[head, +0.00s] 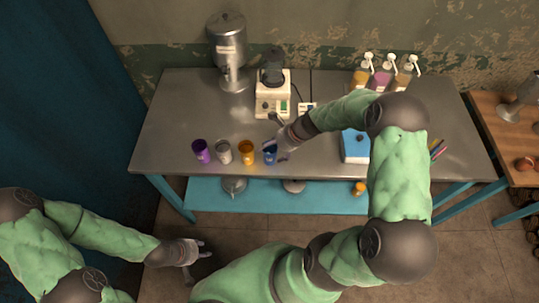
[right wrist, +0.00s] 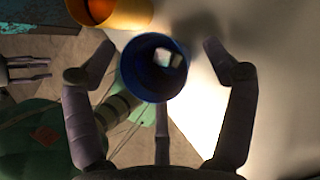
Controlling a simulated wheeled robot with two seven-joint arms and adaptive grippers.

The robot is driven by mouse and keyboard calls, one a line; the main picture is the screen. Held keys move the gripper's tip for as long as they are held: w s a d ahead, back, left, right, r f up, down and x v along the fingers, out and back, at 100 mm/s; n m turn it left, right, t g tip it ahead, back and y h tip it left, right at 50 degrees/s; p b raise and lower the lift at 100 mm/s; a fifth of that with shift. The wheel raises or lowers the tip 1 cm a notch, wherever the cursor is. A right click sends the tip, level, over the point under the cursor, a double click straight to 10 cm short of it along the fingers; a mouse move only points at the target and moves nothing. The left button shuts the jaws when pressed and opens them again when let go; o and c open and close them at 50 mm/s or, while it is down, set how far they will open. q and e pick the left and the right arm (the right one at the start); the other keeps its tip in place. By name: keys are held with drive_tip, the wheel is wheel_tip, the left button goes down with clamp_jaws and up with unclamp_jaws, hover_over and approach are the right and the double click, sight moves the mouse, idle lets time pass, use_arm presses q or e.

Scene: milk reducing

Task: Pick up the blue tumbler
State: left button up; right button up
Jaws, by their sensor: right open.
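The blue tumbler (head: 270,155) stands at the front edge of the metal table, at the right end of a row of tumblers. In the right wrist view the blue tumbler (right wrist: 150,68) is seen from above with pale cubes inside. My right gripper (head: 281,149) is at the blue tumbler. Its open fingers (right wrist: 160,60) lie on either side of it, with a gap on the right; contact on the left cannot be told. My left gripper (head: 198,249) hangs empty in front of the table, low at the left, its fingers apart.
An orange tumbler (head: 246,152) stands close to the left of the blue one, then a grey tumbler (head: 223,152) and a purple tumbler (head: 201,151). A blue-and-white box (head: 355,146) lies right. The table's left side is clear.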

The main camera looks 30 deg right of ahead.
drive_tip(key=shift+c, duration=0.2)
drive_tip(key=c, duration=1.1)
drive_tip(key=shift+r, duration=0.6)
drive_tip(key=shift+r+p, duration=0.6)
drive_tip(key=shift+r, duration=0.3)
drive_tip(key=s+d+r, duration=0.2)
drive_tip(key=s+r, duration=0.1)
drive_tip(key=s, duration=0.1)
drive_tip(key=s+d+r+p, duration=0.1)
drive_tip(key=s+d+r, duration=0.1)
drive_tip(key=s+r, duration=0.1)
drive_tip(key=s+d+r+p, duration=0.1)
drive_tip(key=s+d+r, duration=0.2)
drive_tip(key=s+r, duration=0.1)
drive_tip(key=shift+s, duration=0.55)
